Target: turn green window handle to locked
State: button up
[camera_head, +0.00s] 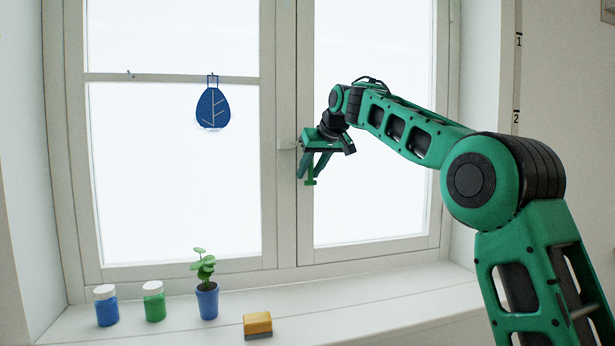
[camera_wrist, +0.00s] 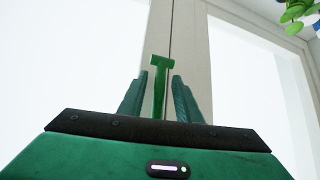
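The green window handle (camera_head: 310,181) is on the middle frame of the window, its lower end showing below my fingers and pointing down. The rest of it is hidden behind my gripper in the head view. My gripper (camera_head: 313,165) is at the handle, its fingers pointing down on either side of it. In the wrist view the handle (camera_wrist: 160,85), with a T-shaped end, stands between the two fingertips of my gripper (camera_wrist: 160,88). A gap shows on both sides, so the gripper is open around the handle and not visibly pressed on it.
On the sill (camera_head: 330,310) stand a blue jar (camera_head: 107,311), a green jar (camera_head: 154,305), a potted plant (camera_head: 208,302) and a yellow block with a grey base (camera_head: 257,324). The panes around the gripper are clear.

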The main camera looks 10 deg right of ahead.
jog(key=v, duration=1)
jog(key=shift+r, duration=0.1)
